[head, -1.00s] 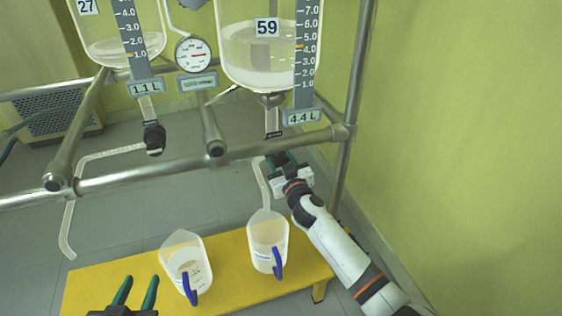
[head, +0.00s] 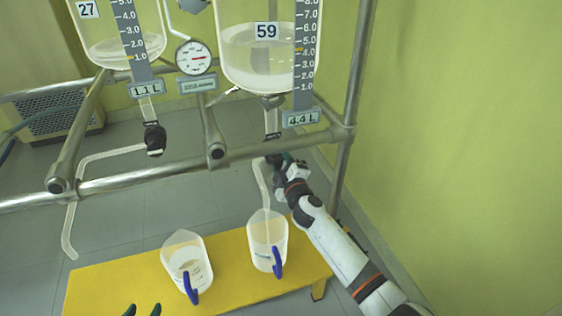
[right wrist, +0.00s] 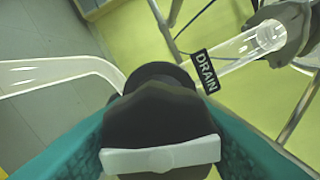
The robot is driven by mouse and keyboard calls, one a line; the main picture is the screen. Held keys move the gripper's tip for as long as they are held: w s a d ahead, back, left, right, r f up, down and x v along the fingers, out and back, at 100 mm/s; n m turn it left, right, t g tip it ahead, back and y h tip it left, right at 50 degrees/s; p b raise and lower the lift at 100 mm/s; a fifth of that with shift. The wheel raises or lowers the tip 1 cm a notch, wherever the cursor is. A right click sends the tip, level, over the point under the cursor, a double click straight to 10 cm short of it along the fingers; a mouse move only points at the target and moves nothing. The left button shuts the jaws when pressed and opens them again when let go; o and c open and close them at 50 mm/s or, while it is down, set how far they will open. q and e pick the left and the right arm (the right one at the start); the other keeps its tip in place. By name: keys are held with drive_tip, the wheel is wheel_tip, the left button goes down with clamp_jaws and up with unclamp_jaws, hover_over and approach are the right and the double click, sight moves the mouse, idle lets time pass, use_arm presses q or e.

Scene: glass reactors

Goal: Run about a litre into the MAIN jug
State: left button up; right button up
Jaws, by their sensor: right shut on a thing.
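My right gripper (head: 278,163) is shut on the black drain valve, seen close in the right wrist view (right wrist: 160,110), with its pale handle bar between the teal fingers. The valve is under the glass vessel marked 59 (head: 258,70), which holds clear liquid and whose plate reads 4.4 L (head: 302,118). Its bent outlet tube (head: 264,185) comes down into the mouth of the right jug (head: 262,232). The left jug (head: 180,250) stands beside it. Both have blue handles; their lettering is too small to read. My left gripper (head: 143,311) is open and empty at the bottom edge.
Both jugs stand on a yellow bench (head: 110,285). A second vessel marked 27 (head: 105,40), reading 1.1 L, has its own black valve (head: 154,138) and an outlet tube (head: 68,225) ending left of the bench. A steel rail (head: 120,178) crosses before the vessels.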

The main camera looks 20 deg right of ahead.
drive_tip(key=n, duration=0.3)
use_arm(q)
drive_tip(key=s+f+g, duration=0.1)
drive_tip(key=s+a+f+g+p, duration=0.1)
drive_tip(key=s+f+g, duration=0.1)
drive_tip(key=shift+s+a+y, duration=0.2)
drive_tip(key=shift+s+y, duration=0.1)
drive_tip(key=shift+y, duration=0.1)
use_arm(e)
drive_tip(key=n, duration=0.5)
use_arm(q)
drive_tip(key=shift+s, duration=0.1)
use_arm(e)
drive_tip(key=shift+n, duration=0.3)
drive_tip(key=o, duration=1)
drive_tip(key=shift+s, duration=0.1)
use_arm(q)
drive_tip(key=s+a+f+g+y+p, duration=0.1)
drive_tip(key=s+a+f+g+p, duration=0.1)
drive_tip(key=s+g, duration=0.3)
drive_tip(key=shift+s+a+f, duration=0.15)
drive_tip(key=shift+s+a, duration=0.1)
drive_tip(key=shift+s, duration=1.05)
use_arm(e)
drive_tip(key=s, duration=1.2)
drive_tip(key=shift+d, duration=0.2)
